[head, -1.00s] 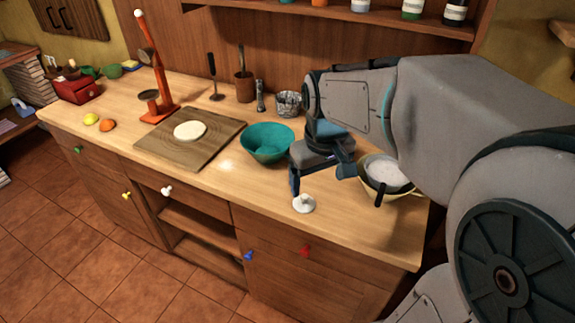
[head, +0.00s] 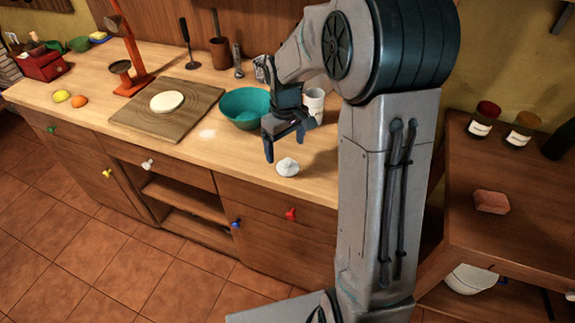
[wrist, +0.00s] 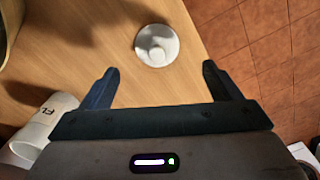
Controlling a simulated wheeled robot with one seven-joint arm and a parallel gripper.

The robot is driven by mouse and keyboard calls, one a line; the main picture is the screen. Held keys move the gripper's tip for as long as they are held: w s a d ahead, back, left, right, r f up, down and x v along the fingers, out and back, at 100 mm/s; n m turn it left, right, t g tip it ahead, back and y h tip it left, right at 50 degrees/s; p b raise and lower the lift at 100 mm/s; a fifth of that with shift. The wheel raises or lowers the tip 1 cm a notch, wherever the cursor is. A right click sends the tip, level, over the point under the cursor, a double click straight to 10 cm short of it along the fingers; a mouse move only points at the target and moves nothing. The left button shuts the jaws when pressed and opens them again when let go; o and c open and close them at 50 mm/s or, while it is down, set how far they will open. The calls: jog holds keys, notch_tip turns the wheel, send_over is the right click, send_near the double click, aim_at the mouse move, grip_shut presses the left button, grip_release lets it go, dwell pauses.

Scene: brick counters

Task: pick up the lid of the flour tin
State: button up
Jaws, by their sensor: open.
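The lid, a white disc with a round knob, lies knob up on the counter near its front edge in the head view (head: 287,168). It also shows in the wrist view (wrist: 157,45), just beyond the fingertips and between their lines. The flour tin, a white cylinder, stands behind my gripper in the head view (head: 313,101). In the wrist view the tin (wrist: 40,130) shows at the left with the letters "FL", partly cut off by my gripper. My gripper (head: 285,143) is open and empty, above the lid and apart from it; its fingers also show in the wrist view (wrist: 160,70).
A teal bowl (head: 246,108) stands left of my gripper. A wooden board (head: 150,122) with pale dough (head: 167,101) lies farther left. The counter's front edge is close to the lid. My arm hides the counter's right end.

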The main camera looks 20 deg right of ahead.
aim_at(288, 160)
jog(key=shift+s+d+f+p, duration=0.15)
jog(key=shift+f+p, duration=0.1)
jog(key=shift+f, duration=1.25)
jog(key=shift+d+f+p, duration=0.1)
jog(key=shift+f+p, duration=0.1)
jog(key=shift+f, duration=1.3)
jog(key=c, duration=1)
